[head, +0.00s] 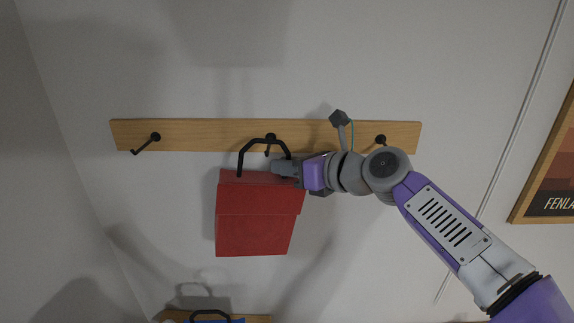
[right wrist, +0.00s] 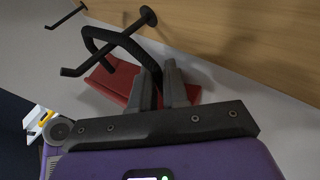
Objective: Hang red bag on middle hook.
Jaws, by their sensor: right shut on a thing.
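The red bag (head: 255,225) with its black handle (head: 243,155) is held up against the wall, slightly tilted. The middle hook (head: 270,138) is black and sits on a wooden rail; it also shows in the right wrist view (right wrist: 148,15). The handle's loop overlaps this hook in both views; I cannot tell whether it rests on it. My right gripper (head: 284,168) is shut at the right side of the handle, by the bag's top edge. In the right wrist view its fingers (right wrist: 160,86) close on the handle, above the red bag (right wrist: 112,82). My left gripper is out of view.
The wooden rail (head: 205,132) also carries a left hook (head: 155,137) and a right hook (head: 380,139), both empty. My right forearm passes below the right hook. A framed poster (head: 555,160) hangs at far right. Something blue with a black handle (head: 210,315) shows at the bottom.

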